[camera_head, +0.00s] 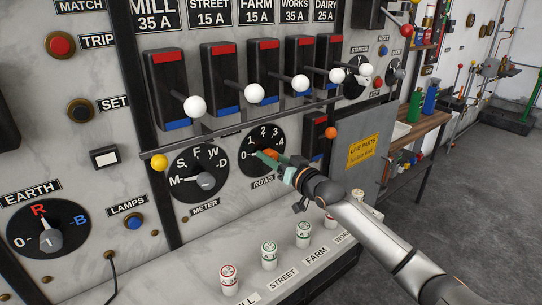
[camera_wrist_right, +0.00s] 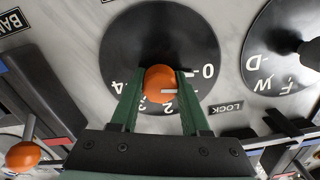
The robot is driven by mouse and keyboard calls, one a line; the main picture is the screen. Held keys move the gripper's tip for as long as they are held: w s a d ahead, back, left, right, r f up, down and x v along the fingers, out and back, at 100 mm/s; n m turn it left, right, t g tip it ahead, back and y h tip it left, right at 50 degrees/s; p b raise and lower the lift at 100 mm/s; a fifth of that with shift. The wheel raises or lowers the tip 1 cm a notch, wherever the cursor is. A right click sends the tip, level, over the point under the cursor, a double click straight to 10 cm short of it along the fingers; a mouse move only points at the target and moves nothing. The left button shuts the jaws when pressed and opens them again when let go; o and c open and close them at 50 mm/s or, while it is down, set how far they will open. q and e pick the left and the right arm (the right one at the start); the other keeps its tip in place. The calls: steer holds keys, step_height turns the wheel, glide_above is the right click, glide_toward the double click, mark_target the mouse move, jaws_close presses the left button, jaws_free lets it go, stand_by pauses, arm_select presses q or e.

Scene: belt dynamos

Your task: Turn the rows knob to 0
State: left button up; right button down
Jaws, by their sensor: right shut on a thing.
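The rows dial (camera_head: 262,143) is a round black plate marked 0 to 4 above the ROWS label. It also fills the upper middle of the right wrist view (camera_wrist_right: 135,45). Its knob (camera_wrist_right: 160,80) is orange, with a white pointer line toward the right of that view, on the side of the 0 and 1. I cannot tell exactly which mark it meets. My right gripper (camera_head: 268,156) is shut on the knob, one green finger on each side in the right wrist view (camera_wrist_right: 158,90). In the head view it hides most of the knob. My left gripper is not in view.
The meter dial (camera_head: 200,168) sits just left of the rows dial. A rail (camera_head: 240,128) and several white-tipped levers are above. Fuse-like cylinders (camera_head: 269,255) stand on the ledge below. A grey box (camera_head: 360,160) with a yellow sign is to the right.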

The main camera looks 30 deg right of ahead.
stand_by(0.6)
steer(key=shift+c, duration=1.9)
jaws_free()
steer(key=shift+s+f, duration=0.1)
steer(key=shift+s, duration=0.4)
steer(key=s+d, duration=0.1)
steer(key=s, duration=1)
steer(key=shift+s+b, duration=0.25)
steer(key=shift+b, duration=0.15)
